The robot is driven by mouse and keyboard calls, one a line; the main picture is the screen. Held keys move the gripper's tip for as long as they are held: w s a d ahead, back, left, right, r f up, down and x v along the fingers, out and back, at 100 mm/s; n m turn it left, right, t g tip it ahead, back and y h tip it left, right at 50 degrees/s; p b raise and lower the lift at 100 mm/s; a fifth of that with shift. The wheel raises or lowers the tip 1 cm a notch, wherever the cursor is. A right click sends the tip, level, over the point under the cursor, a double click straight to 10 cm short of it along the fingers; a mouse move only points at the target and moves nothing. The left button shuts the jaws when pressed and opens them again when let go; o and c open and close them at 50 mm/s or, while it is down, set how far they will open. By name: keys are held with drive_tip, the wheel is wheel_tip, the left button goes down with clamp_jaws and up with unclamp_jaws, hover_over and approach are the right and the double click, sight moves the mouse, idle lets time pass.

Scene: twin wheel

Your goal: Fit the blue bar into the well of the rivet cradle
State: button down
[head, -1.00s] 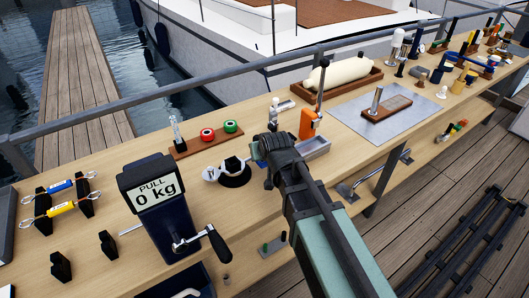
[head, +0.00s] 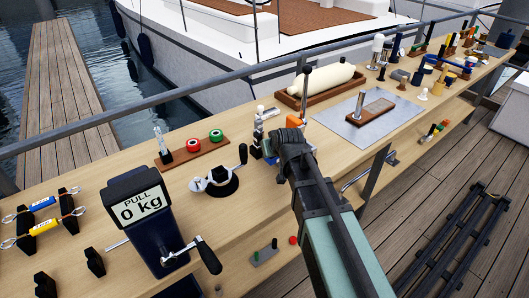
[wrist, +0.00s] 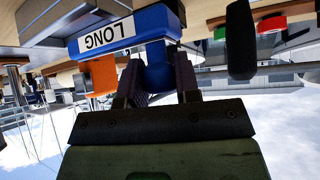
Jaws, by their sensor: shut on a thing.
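My gripper (wrist: 157,72) is shut on a blue bar (wrist: 120,30) with a white label reading LONG, as the wrist view shows. The fingers close on a rounded blue part at the bar's near side. In the head view my gripper (head: 292,150) is over the bench beside an orange item (head: 266,147); my wrist hides most of the bar and its fingertips.
A black-based winch (head: 215,181) and a pull gauge (head: 140,203) stand to the left. A red-and-green light board (head: 190,153) lies behind. A cream roll (head: 325,83) and a metal sheet (head: 372,117) lie to the right. A rail (head: 240,87) runs along the back.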

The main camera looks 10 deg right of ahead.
drive_tip(key=shift+w+d, duration=0.6)
drive_tip(key=shift+d, duration=0.45)
drive_tip(key=shift+w+d, duration=0.65)
drive_tip(key=shift+d, duration=0.4)
drive_tip(key=shift+w+d, duration=0.6)
drive_tip(key=shift+d, duration=0.45)
drive_tip(key=shift+f, duration=0.1)
drive_tip(key=shift+f+b, duration=0.35)
drive_tip(key=shift+b, duration=0.05)
drive_tip(key=shift+f+b, duration=0.95)
drive_tip(key=c, duration=0.8)
unclamp_jaws()
drive_tip(key=shift+o, duration=0.2)
drive_tip(key=p+v, duration=0.7)
drive_tip(key=v, duration=0.4)
drive_tip(key=shift+p, duration=0.35)
